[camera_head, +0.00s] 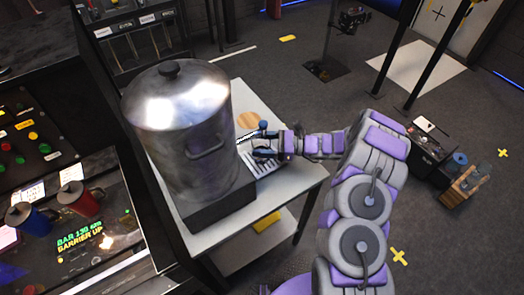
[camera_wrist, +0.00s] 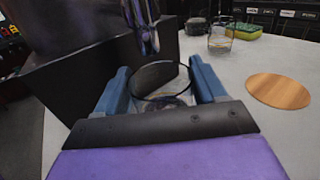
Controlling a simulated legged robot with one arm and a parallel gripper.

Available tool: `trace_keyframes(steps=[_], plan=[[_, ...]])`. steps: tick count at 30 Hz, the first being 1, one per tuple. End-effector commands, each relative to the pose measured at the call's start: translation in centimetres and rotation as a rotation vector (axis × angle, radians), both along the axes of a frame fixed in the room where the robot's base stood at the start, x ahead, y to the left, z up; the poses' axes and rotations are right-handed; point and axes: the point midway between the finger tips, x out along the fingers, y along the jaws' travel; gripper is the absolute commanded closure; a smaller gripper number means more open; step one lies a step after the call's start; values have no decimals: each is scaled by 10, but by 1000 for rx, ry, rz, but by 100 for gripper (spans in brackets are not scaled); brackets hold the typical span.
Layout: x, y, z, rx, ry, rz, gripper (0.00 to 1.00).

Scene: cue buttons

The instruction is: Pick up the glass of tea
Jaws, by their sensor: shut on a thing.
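A glass (camera_wrist: 163,98) with a dark round rim stands between the two blue fingers of my gripper (camera_wrist: 160,85) in the wrist view. My gripper is shut on it, and it looks upright. I cannot clearly tell how much tea is in it. A metal spigot (camera_wrist: 147,36) hangs just beyond and above the rim. In the head view my gripper (camera_head: 258,143) is at the right side of the large steel urn (camera_head: 180,130), low over the white table (camera_head: 290,180). The glass cannot be made out there.
A round wooden coaster (camera_wrist: 278,91) lies bare on the table right of my gripper. Another glass in a wire holder (camera_wrist: 220,40) and a green and yellow sponge (camera_wrist: 247,31) stand farther back. The urn's black base (camera_wrist: 85,85) is close on the left.

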Motion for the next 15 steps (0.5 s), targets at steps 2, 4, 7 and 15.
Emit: trace_keyframes(steps=[2, 4, 7, 15], plan=[[0, 0, -1, -1, 1, 0, 75], [0, 0, -1, -2, 1, 0, 75], [0, 0, 1, -2, 0, 0, 75], [0, 0, 14, -1, -2, 1, 75]])
